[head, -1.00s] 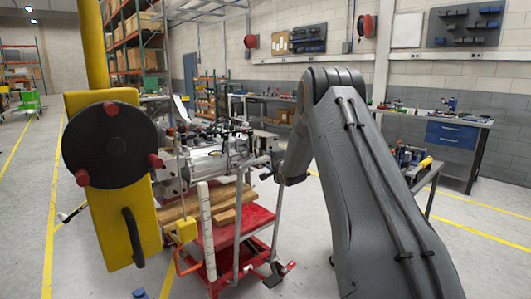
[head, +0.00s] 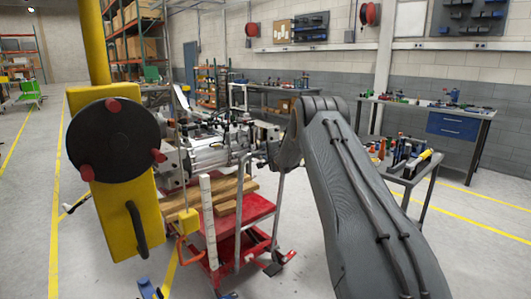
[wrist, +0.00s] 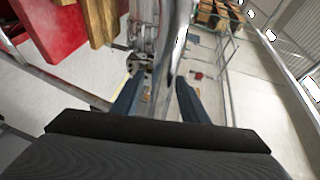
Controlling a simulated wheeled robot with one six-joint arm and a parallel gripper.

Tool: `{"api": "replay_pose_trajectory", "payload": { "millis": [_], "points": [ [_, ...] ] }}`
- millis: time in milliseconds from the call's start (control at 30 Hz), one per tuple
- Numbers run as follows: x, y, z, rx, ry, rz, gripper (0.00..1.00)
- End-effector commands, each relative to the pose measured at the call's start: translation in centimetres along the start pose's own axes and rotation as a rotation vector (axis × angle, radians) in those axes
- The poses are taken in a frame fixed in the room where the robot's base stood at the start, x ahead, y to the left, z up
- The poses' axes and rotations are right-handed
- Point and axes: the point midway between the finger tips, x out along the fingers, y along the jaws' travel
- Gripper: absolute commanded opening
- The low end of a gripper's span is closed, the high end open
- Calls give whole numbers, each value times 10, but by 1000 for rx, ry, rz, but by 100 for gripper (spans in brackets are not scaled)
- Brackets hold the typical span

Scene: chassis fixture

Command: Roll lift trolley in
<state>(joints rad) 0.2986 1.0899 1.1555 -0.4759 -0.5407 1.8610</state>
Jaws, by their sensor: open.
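The red lift trolley (head: 262,208) stands in the middle of the head view, with wooden blocks (head: 238,188) and a grey metal gearbox-like unit (head: 208,152) on top. It has upright grey bars on its near side. In the head view my gripper (head: 262,150) is at the trolley's right side, mostly hidden by my arm and small. In the wrist view my gripper (wrist: 158,96) is open, its two dark fingers on either side of a grey metal bar. Whether the fingers touch the bar I cannot tell. The red trolley top (wrist: 50,28) shows at upper left there.
A yellow fixture (head: 131,225) with a black disc (head: 117,140) and red knobs stands close at left. A tool cart (head: 408,168) stands at right, with a workbench (head: 450,115) behind. Grey floor with yellow lines lies open at far left and lower right.

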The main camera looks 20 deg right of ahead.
Motion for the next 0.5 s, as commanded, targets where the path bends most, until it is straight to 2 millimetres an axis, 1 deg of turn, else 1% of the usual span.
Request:
{"api": "replay_pose_trajectory", "payload": {
  "millis": [267,300,367,500],
  "points": [
    [1,0,0,0,0,1,40],
    [1,0,0,0,0,1,33],
    [1,0,0,0,0,1,23],
    [1,0,0,0,0,1,0]
  ]
}}
